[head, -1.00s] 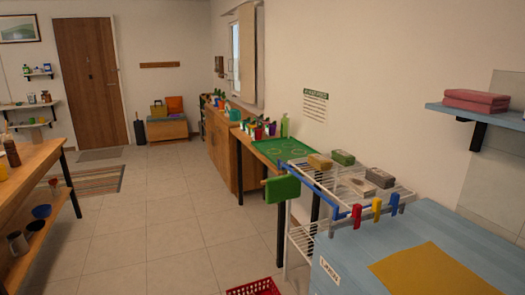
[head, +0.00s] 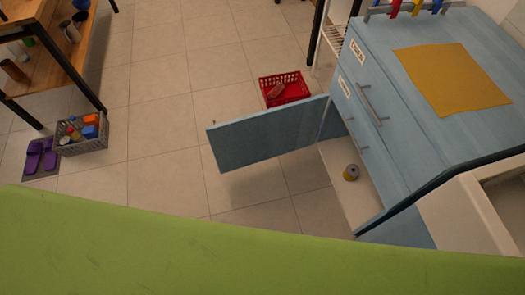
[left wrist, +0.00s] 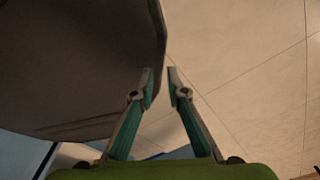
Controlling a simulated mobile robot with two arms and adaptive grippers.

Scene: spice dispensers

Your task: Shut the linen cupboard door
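The linen cupboard (head: 377,120) is light blue, with labelled drawers and bar handles, at the right of the head view. Its lower door (head: 265,137) stands wide open, sticking out to the left over the floor. My left gripper (left wrist: 160,75) shows only in the left wrist view. Its fingers are apart with nothing between them, above tiled floor. A large dark grey rounded surface fills that view's upper left; I cannot tell what it is. My right gripper is not in view.
A red basket (head: 285,88) stands on the floor just behind the door. The tiled floor between is clear.

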